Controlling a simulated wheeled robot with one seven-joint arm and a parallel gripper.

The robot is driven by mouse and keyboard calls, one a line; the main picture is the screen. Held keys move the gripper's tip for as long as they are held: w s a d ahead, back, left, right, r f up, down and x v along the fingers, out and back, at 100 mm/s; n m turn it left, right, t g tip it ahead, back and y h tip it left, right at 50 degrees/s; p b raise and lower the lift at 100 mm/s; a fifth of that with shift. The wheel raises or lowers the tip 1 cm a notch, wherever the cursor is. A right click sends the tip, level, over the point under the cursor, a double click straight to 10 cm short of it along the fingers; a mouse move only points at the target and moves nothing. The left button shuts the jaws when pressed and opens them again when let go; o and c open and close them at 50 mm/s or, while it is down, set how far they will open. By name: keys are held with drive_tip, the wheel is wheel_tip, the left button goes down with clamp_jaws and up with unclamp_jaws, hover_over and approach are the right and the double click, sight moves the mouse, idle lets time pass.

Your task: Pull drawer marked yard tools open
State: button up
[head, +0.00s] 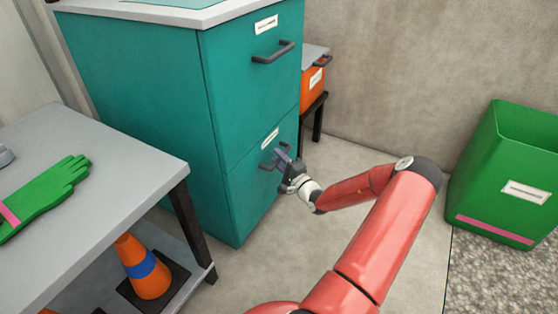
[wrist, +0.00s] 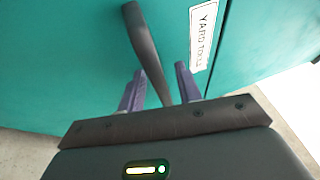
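The lower drawer (head: 250,192) of the teal cabinet is shut flush with the cabinet front. It has a white label (head: 270,138), which reads YARD TOOLS in the wrist view (wrist: 203,33). Its dark bar handle (head: 266,165) stands out below the label. My gripper (head: 283,155) is at the right part of this handle. In the wrist view the handle (wrist: 147,50) runs between the two purple fingers (wrist: 159,88), one on each side. The fingers are apart, with a small gap seen beside the bar, so they look open around it.
The upper drawer (head: 238,88) is shut, with its own handle (head: 273,52). A grey table (head: 110,160) with a green glove (head: 50,195) stands at left, an orange cone (head: 145,268) under it. A green bin (head: 500,180) stands at right. Floor before the drawer is clear.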

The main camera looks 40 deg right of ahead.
drive_tip(key=shift+c, duration=0.4)
clamp_jaws()
drive_tip(key=shift+s, duration=0.1)
drive_tip(key=s+d, duration=0.5)
drive_tip(key=s, duration=0.8)
drive_tip(key=s+d+p, duration=0.1)
drive_tip(key=s+d, duration=0.5)
drive_tip(key=s, duration=0.7)
drive_tip(key=shift+s, duration=0.3)
drive_tip(key=shift+o, duration=0.4)
unclamp_jaws()
drive_tip(key=s+f, duration=0.1)
drive_tip(key=s, duration=0.6)
drive_tip(key=shift+s+f+p, duration=0.25)
drive_tip(key=shift+s+p, duration=0.05)
drive_tip(key=shift+s, duration=0.05)
